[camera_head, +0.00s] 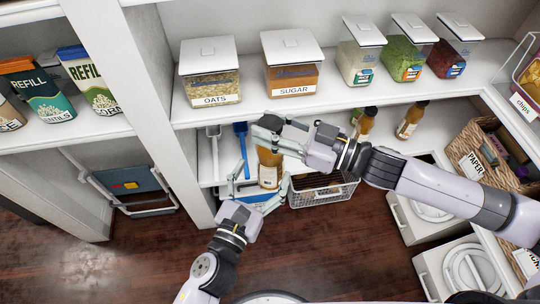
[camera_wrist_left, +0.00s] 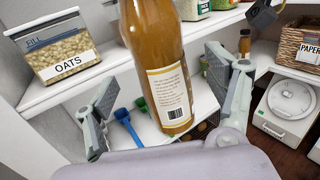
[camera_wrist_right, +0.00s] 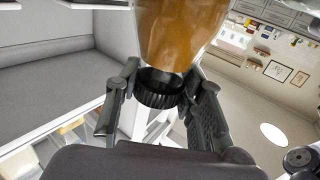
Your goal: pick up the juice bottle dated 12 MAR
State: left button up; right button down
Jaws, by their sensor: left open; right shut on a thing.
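An amber juice bottle (camera_head: 268,168) with a pale label hangs upright in front of the lower shelf. My right gripper (camera_head: 268,133) is shut on its top; the right wrist view shows the black cap (camera_wrist_right: 160,88) between its fingers. My left gripper (camera_head: 260,183) is open below, its fingers on both sides of the bottle's lower part. In the left wrist view the bottle (camera_wrist_left: 160,60) stands between the spread fingers, with small print and a barcode on its label. The print is too small to read a date. Two similar bottles, one nearer (camera_head: 408,120) and one (camera_head: 365,122), stand on the lower shelf.
Oats (camera_head: 210,75) and sugar (camera_head: 291,65) containers stand on the shelf above. A PAPER basket (camera_head: 485,150) is at the right. Open floor lies in front.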

aim_at(271, 156)
pick_arm(q)
jog(key=shift+x, duration=2.75)
pick_arm(e)
jog(key=shift+r, duration=0.15)
pick_arm(q)
jog(key=c, duration=1.9)
jog(key=shift+r, duration=0.15)
grip_shut()
pick_arm(e)
jog(key=c, duration=1.5)
grip_release()
jog(key=o, duration=0.5)
